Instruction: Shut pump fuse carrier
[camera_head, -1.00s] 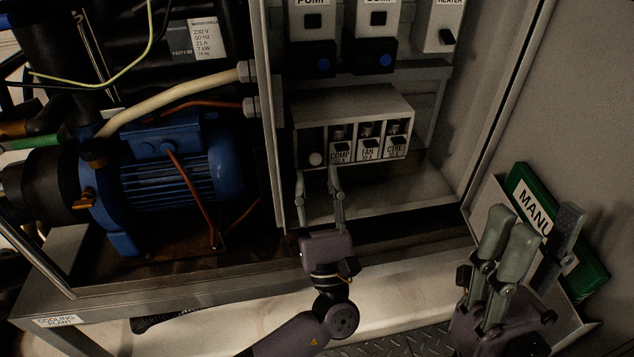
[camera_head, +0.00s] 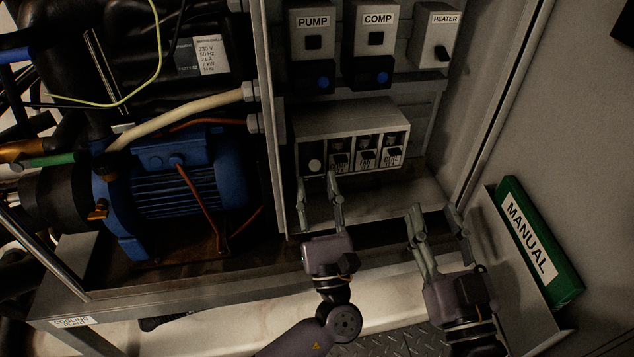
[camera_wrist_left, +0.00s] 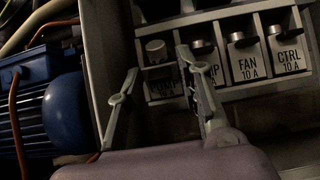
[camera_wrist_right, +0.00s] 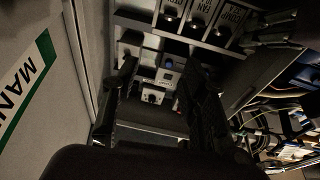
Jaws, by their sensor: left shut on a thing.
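The fuse holder block (camera_head: 352,122) is a pale box in the open cabinet with a row of slots. Its leftmost slot, the pump fuse carrier (camera_wrist_left: 158,50), shows a round pale end, and a dim label sits below it. The carrier's exact tilt is hard to tell. My left gripper (camera_head: 317,180) reaches up from below, its fingers either side of that position and shut on the carrier. Its right finger partly covers the COMP carrier (camera_wrist_left: 203,47) in the left wrist view. My right gripper (camera_head: 434,210) is open and empty, right of and below the block.
The FAN carrier (camera_wrist_left: 243,58) and CTRL carrier (camera_wrist_left: 286,50) sit close on the right. PUMP (camera_head: 312,45), COMP (camera_head: 375,45) and HEATER (camera_head: 436,38) switches are above. A blue motor (camera_head: 190,180) stands left, beyond the cabinet wall. A green manual (camera_head: 540,240) is at right.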

